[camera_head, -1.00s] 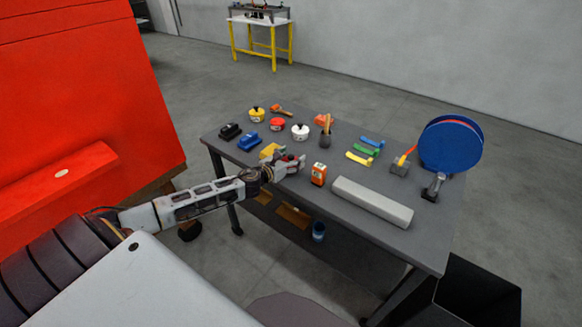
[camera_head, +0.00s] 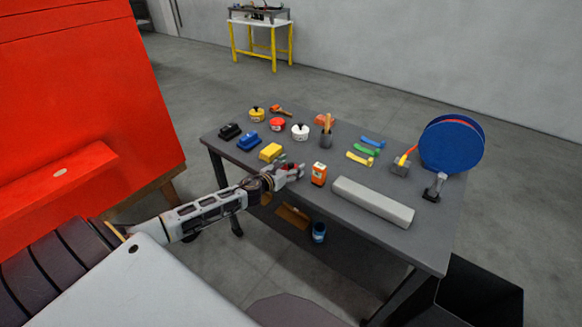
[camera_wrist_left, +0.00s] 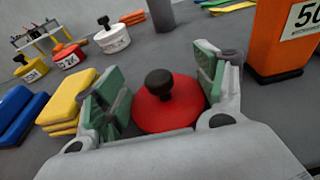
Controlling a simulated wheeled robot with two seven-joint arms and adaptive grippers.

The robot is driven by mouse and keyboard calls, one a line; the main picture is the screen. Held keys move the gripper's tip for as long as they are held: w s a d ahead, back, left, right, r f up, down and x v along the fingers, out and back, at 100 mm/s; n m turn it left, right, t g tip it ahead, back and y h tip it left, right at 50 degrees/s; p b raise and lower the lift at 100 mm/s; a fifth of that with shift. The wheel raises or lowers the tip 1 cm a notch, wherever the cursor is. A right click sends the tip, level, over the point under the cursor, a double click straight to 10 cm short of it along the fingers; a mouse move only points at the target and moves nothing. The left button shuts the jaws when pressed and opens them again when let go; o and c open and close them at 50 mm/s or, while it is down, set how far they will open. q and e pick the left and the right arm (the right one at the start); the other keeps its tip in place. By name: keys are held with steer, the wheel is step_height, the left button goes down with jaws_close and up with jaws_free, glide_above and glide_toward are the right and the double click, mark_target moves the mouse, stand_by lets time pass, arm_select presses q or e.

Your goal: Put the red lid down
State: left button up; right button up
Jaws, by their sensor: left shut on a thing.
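The red lid (camera_wrist_left: 170,112), round with a black knob, is between the green-padded fingers of my left gripper (camera_wrist_left: 160,95) in the left wrist view. The gripper is shut on it, one finger on each side. In the head view my left gripper (camera_head: 290,172) is by the table's front edge, right of the yellow blocks (camera_head: 271,152) and left of the orange box (camera_head: 319,174). The lid is mostly hidden there. I cannot tell whether it touches the grey table (camera_head: 400,246). My right gripper is not in view.
Yellow (camera_head: 257,114), red (camera_head: 277,125) and white (camera_head: 300,132) pots stand farther back. Black (camera_head: 230,131) and blue (camera_head: 248,141) blocks lie at the left. A long grey bar (camera_head: 372,201) lies to the right. Bare tabletop shows around the gripper.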

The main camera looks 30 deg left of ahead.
arm_select(q)
steer(key=shift+f, duration=0.2)
steer(key=o, duration=1)
steer(key=shift+r, duration=0.25)
steer(key=shift+v, duration=0.9)
steer(key=d+v, duration=0.1)
steer(key=v, duration=0.9)
steer(key=shift+a+b, duration=0.4)
steer(key=shift+a, duration=0.05)
steer(key=shift+s, duration=0.1)
